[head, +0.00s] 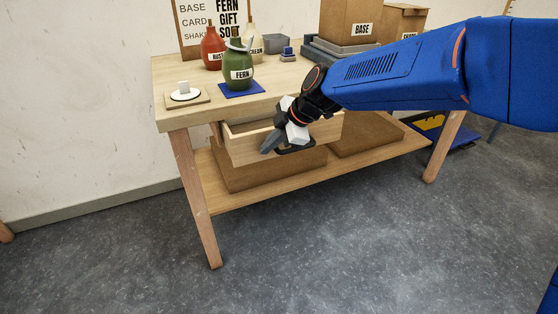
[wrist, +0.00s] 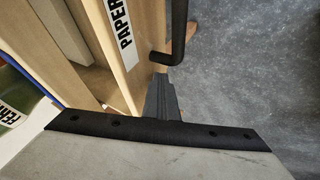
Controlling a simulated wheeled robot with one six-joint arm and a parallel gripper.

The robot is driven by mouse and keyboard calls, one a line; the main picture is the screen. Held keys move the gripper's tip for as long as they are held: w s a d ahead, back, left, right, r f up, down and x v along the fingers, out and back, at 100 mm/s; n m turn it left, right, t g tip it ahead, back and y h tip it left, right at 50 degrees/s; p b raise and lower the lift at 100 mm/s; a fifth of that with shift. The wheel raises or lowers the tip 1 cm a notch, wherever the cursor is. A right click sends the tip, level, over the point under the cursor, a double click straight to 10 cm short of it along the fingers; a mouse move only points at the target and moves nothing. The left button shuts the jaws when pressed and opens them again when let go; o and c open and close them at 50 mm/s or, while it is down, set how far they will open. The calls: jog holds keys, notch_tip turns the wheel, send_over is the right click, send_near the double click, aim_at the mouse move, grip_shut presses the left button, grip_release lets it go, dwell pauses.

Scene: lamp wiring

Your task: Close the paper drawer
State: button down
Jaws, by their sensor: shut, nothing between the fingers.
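The paper drawer (head: 241,149) is a pale wooden drawer under the tabletop, pulled out so that part of its inside shows in the head view. In the wrist view its front (wrist: 132,75) carries a white label reading PAPER (wrist: 121,30) and a black bar handle (wrist: 179,30). My gripper (head: 268,145) is at the drawer front and hides part of it. In the wrist view my gripper (wrist: 158,85) is shut and empty, with its fingertips close to the front beside the handle's end. I cannot tell whether they touch.
The wooden table (head: 172,113) holds a green FERN bottle (head: 238,60) on a blue mat, red and cream bottles, a small white disc on a board and cardboard boxes (head: 350,22). A lower shelf (head: 225,202) carries brown boxes. The floor in front is clear.

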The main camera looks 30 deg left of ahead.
jog(key=w+a, duration=0.3)
jog(key=a, duration=0.1)
jog(key=w+a, duration=0.4)
jog(key=shift+w+a, duration=0.1)
jog(key=shift+a, duration=0.1)
jog(key=shift+w+a+r, duration=0.1)
jog(key=shift+w+a, duration=0.2)
jog(key=shift+r, duration=0.1)
